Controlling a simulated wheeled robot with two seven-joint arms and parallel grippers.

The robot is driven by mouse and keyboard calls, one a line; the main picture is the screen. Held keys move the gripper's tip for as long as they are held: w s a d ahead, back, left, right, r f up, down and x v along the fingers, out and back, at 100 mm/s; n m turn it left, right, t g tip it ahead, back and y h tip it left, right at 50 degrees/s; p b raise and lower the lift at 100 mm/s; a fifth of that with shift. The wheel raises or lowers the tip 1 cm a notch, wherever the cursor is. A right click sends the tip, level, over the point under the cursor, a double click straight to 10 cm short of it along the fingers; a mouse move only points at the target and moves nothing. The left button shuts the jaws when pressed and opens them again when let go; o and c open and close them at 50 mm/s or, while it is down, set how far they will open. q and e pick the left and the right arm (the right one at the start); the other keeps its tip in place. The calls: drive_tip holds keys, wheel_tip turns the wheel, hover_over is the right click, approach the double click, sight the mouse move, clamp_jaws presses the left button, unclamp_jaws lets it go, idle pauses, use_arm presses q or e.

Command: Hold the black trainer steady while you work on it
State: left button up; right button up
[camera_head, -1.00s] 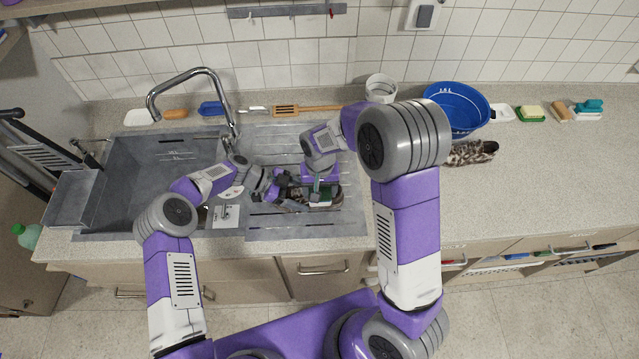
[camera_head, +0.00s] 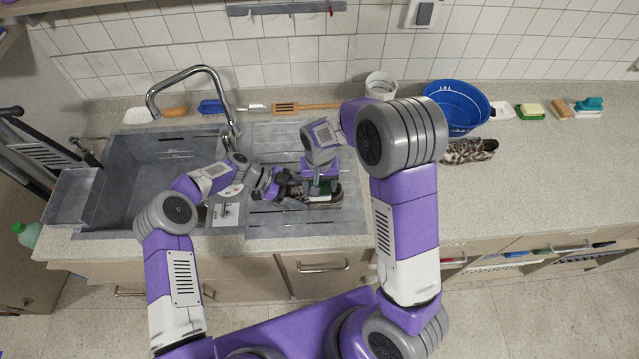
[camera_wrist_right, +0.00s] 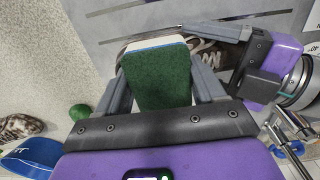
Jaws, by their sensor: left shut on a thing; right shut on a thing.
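The dark trainer (camera_head: 337,191), brownish with pale laces, lies on the ribbed drainboard right of the sink basin. It also shows in the right wrist view (camera_wrist_right: 207,54), partly covered. My left gripper (camera_head: 277,187) is shut on the trainer at its left part; its grey finger lies along the shoe in the right wrist view. My right gripper (camera_head: 320,184) is shut on a green and white sponge (camera_wrist_right: 157,76), just over the trainer. Whether the sponge touches the shoe is hard to tell. Both grippers hide much of the shoe.
The sink basin (camera_head: 160,180) and curved tap (camera_head: 190,78) are at left. A blue tub (camera_head: 458,106), a white cup (camera_head: 381,86) and a leopard-patterned shoe (camera_head: 470,150) stand right. Brushes and a wooden spatula (camera_head: 300,106) line the back. The right counter is mostly clear.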

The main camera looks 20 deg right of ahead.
drive_tip(key=shift+w+d, duration=0.2)
drive_tip(key=shift+w, duration=0.35)
drive_tip(key=shift+w+r, duration=0.1)
drive_tip(key=shift+w, duration=0.3)
drive_tip(key=shift+s+a, duration=0.2)
drive_tip(key=shift+s, duration=0.55)
drive_tip(key=shift+s+a, duration=0.2)
drive_tip(key=shift+s, duration=0.55)
drive_tip(key=shift+w+d, duration=0.25)
drive_tip(key=shift+w, duration=0.6)
drive_tip(key=shift+w+d, duration=0.25)
drive_tip(key=shift+w, duration=0.55)
drive_tip(key=shift+w+f, duration=0.15)
drive_tip(key=shift+f, duration=0.05)
drive_tip(key=s, duration=0.2)
drive_tip(key=s+a, duration=0.1)
drive_tip(key=s, duration=0.1)
drive_tip(key=shift+w+d+r, duration=0.1)
drive_tip(key=shift+w+d, duration=0.2)
drive_tip(key=shift+w, duration=0.7)
drive_tip(key=shift+w+d, duration=0.25)
drive_tip(key=shift+w, duration=0.7)
drive_tip(key=shift+w+r, duration=0.15)
drive_tip(key=shift+r, duration=3.95)
